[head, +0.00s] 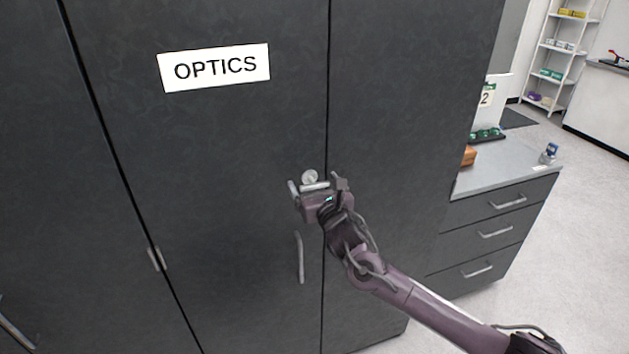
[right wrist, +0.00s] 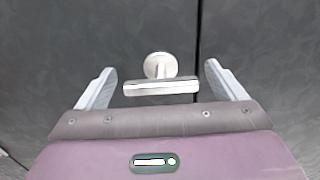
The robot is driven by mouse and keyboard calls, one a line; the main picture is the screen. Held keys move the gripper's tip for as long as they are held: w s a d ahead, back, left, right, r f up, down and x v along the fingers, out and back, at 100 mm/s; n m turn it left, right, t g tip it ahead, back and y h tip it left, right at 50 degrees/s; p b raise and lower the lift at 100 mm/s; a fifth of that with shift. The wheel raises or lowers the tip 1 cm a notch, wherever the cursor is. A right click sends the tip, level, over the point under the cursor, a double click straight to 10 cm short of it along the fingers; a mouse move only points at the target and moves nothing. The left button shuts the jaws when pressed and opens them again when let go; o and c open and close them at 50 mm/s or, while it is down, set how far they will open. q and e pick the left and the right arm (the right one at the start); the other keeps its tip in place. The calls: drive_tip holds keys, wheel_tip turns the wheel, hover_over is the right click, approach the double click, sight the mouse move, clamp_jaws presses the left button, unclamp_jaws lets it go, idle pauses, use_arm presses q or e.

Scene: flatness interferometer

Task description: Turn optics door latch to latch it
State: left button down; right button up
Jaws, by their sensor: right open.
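The optics door (head: 230,150) is a dark grey cabinet door with a white OPTICS sign (head: 215,67). Its latch (head: 310,178) is a silver round base with a bar handle, near the door's right edge. In the right wrist view the latch bar (right wrist: 160,87) lies about level, below its round base. My right gripper (head: 317,186) is open at the latch. In the right wrist view its fingers (right wrist: 158,82) stand on either side of the bar, apart from it. My left gripper is not in view.
A vertical door handle (head: 300,258) is below the latch. A dark seam (head: 326,120) runs just right of the latch beside another dark panel. A drawer unit (head: 500,225) with a grey counter stands to the right. The floor (head: 580,230) farther right is clear.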

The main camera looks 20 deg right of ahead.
drive_tip(key=shift+w, duration=0.15)
drive_tip(key=shift+c, duration=0.3)
drive_tip(key=c, duration=0.9)
